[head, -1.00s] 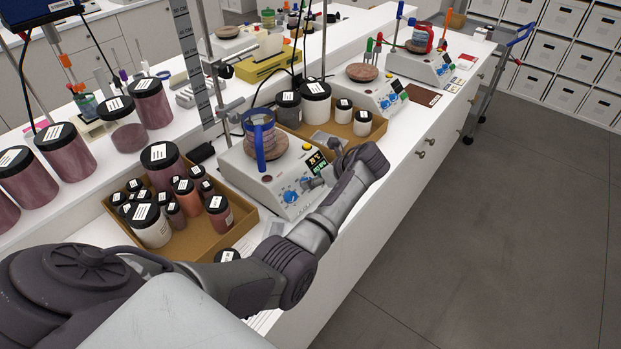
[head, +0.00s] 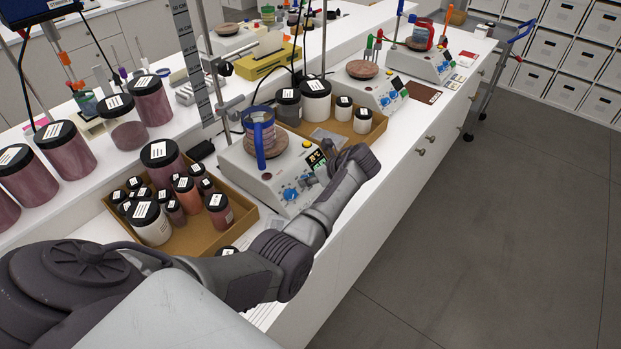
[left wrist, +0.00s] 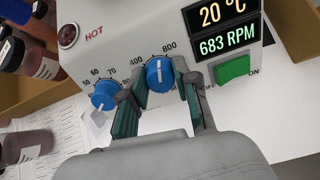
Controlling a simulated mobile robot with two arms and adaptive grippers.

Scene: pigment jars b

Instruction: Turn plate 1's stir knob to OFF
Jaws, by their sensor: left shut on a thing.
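The nearest hot plate (head: 250,180) has a white body and carries a mug-like vessel with a blue handle (head: 260,140). No plate number is readable. In the left wrist view its blue stir knob (left wrist: 160,74) sits on a dial with 400 and 800 marked, its white line pointing about straight up. My left gripper (left wrist: 157,86) is shut on this knob, one finger at each side. The display (left wrist: 225,28) reads 20 °C and 683 RPM. In the head view the left gripper (head: 312,183) reaches the front panel and hides part of it. My right gripper is out of view.
The other blue knob (left wrist: 105,96) is close beside the left finger. A green switch (left wrist: 232,70) is right of the fingers. A cardboard tray (head: 205,240) of jars stands left of the plate. Two more hot plates (head: 375,92) (head: 425,62) stand farther along the bench.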

